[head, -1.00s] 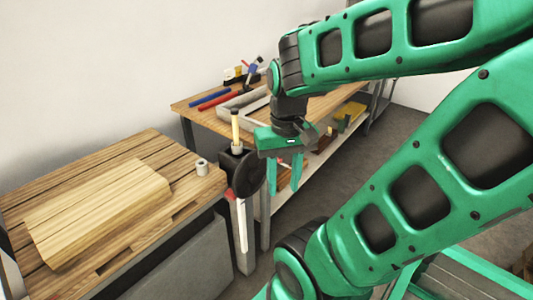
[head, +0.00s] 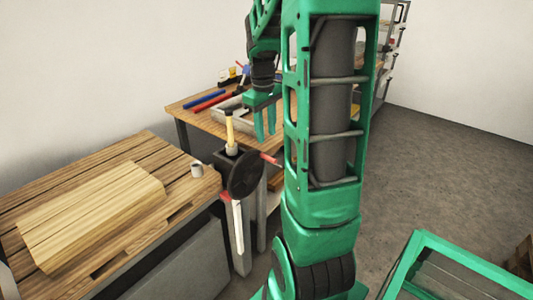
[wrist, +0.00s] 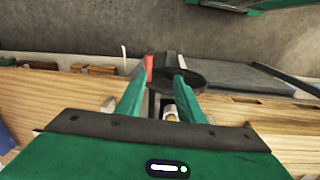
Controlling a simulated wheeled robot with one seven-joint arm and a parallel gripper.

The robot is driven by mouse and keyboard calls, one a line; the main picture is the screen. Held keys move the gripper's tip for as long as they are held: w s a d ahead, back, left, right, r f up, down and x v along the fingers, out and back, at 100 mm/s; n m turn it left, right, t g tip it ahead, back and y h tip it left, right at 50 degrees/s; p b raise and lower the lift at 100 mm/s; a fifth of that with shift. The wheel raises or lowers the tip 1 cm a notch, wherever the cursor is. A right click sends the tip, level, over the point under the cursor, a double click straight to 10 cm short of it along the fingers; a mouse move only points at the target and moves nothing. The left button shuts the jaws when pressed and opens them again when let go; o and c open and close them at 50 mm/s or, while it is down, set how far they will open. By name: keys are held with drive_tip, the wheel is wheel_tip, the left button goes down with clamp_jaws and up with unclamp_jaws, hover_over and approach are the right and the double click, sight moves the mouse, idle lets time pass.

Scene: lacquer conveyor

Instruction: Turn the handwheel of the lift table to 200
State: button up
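The handwheel (head: 245,176) is a dark disc on a black housing beside the lift table (head: 60,172), a slatted wooden top at left. A red grip (head: 270,159) sticks out at the wheel's upper right. Below the wheel is a pale upright strip (head: 238,225) with a red piece at its top; no number is legible. My gripper (head: 264,133) is above and behind the wheel, pointing down, fingers apart and empty.
A wooden block (head: 90,215) and a small white roll (head: 197,169) lie on the lift table. A tan upright handle (head: 229,127) stands just above the wheel. A workbench (head: 190,117) with tools is behind. Open floor (head: 440,170) lies at right.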

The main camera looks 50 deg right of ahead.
drive_tip(key=shift+n, duration=0.4)
drive_tip(key=d+f, duration=0.1)
drive_tip(key=f, duration=0.3)
drive_tip(key=w+d+f, duration=0.1)
drive_tip(key=f, duration=0.3)
drive_tip(key=w+d+f, duration=0.1)
drive_tip(key=f, duration=0.3)
drive_tip(key=shift+w+d, duration=0.15)
drive_tip(key=shift+d, duration=0.15)
clamp_jaws()
drive_tip(key=shift+w+d, duration=0.1)
drive_tip(key=shift+d, duration=0.2)
drive_tip(key=shift+a, duration=0.15)
